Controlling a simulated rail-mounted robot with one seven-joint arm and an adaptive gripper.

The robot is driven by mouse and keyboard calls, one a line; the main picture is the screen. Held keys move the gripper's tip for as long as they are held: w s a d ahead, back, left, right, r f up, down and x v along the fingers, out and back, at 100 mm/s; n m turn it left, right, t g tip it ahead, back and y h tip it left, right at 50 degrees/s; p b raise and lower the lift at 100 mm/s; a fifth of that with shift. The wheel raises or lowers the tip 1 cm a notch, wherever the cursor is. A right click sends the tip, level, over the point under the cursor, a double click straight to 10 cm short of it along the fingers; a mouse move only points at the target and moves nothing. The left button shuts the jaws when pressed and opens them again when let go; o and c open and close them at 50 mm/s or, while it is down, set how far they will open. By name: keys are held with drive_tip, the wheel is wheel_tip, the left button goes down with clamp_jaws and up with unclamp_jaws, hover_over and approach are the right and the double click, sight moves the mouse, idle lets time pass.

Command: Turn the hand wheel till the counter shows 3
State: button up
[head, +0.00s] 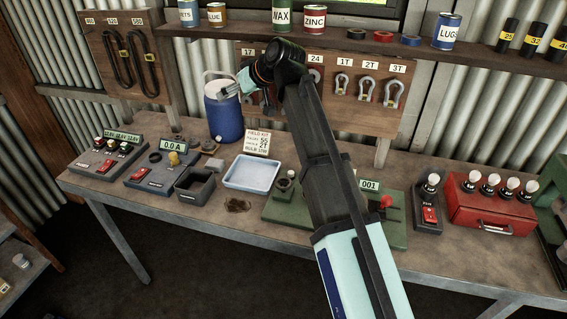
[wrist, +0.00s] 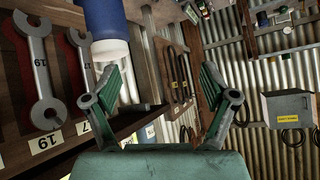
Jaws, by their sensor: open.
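The counter (head: 369,186) shows 001 on a green machine (head: 396,236) at the bench's middle right. A red knob (head: 386,202) stands at its right end. My arm crosses in front of the machine and hides its middle; I cannot make out the hand wheel. My gripper (head: 232,88) is high above the bench, left of the machine, near the blue jug and the tool board. In the wrist view its two fingers (wrist: 167,98) are spread with nothing between them.
A blue jug (head: 224,118) stands below my gripper. A light blue tray (head: 252,173), dark bin (head: 195,185) and card (head: 257,141) lie left of the machine. A switch box (head: 428,205) and red lamp box (head: 490,207) stand right. Wrenches (wrist: 40,70) hang close to my gripper.

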drive_tip(key=s+d+f+n+g+h, duration=0.2)
drive_tip(key=d+f+g+h, duration=0.1)
drive_tip(key=d+f+h, duration=0.3)
drive_tip(key=n+g+h, duration=0.2)
drive_tip(key=g+h, duration=0.1)
approach(283, 182)
drive_tip(key=shift+m, duration=0.3)
wheel_tip(283, 182, down, 9)
drive_tip(key=p, duration=0.4)
drive_tip(key=shift+s+d+r, duration=0.1)
drive_tip(key=shift+d+r, duration=0.05)
drive_tip(key=shift+r, duration=0.05)
drive_tip(key=c, duration=1.2)
